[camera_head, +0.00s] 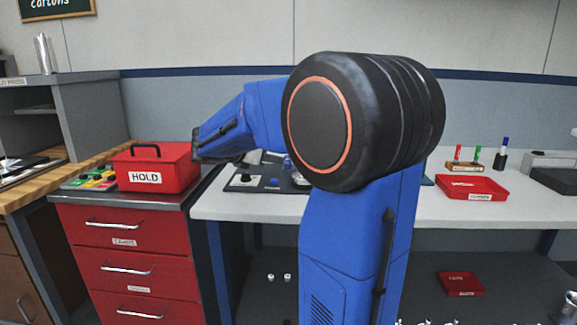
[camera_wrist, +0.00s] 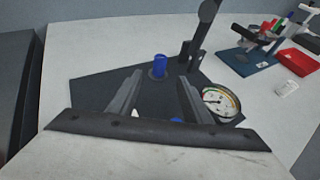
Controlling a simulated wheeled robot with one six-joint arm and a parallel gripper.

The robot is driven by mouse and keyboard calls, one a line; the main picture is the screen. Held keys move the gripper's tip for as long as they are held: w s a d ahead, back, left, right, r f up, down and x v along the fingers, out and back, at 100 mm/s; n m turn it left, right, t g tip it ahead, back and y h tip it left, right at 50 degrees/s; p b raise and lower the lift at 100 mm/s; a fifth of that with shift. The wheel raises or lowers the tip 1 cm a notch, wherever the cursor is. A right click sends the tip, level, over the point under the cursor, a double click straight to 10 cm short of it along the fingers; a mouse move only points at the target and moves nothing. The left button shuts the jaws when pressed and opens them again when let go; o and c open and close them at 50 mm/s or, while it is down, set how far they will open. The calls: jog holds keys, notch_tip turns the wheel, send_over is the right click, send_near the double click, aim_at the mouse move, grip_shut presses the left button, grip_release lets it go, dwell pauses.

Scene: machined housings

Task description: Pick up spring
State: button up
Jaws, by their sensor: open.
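My gripper (camera_wrist: 160,77) is open in the wrist view, its two dark fingers apart above a dark mat (camera_wrist: 88,91) on the light bench. A blue cylinder (camera_wrist: 159,66) stands upright on the mat, just beyond and between the fingertips. A small blue piece (camera_wrist: 176,119) and a white bit (camera_wrist: 135,114) show near the gripper's base, mostly hidden by it. I cannot make out a spring for sure in either view. In the head view, my arm hides much of the mat (camera_head: 262,187).
A round dial gauge (camera_wrist: 220,103) lies right of the fingers, and a dark upright stand (camera_wrist: 197,40) rises behind. A red tray (camera_head: 472,187) is on the bench's right. A red HOLD box (camera_head: 155,168) sits on the left cabinet. Bare bench (camera_wrist: 95,40) lies left of the mat.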

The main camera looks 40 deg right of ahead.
aim_at(286, 161)
jog(key=x, duration=0.6)
jog(key=shift+r+x, duration=0.15)
jog(key=shift+x, duration=1.2)
jog(key=shift+r+x, duration=0.15)
jog(key=shift+x, duration=1.2)
jog(key=shift+d, duration=0.15)
grip_shut()
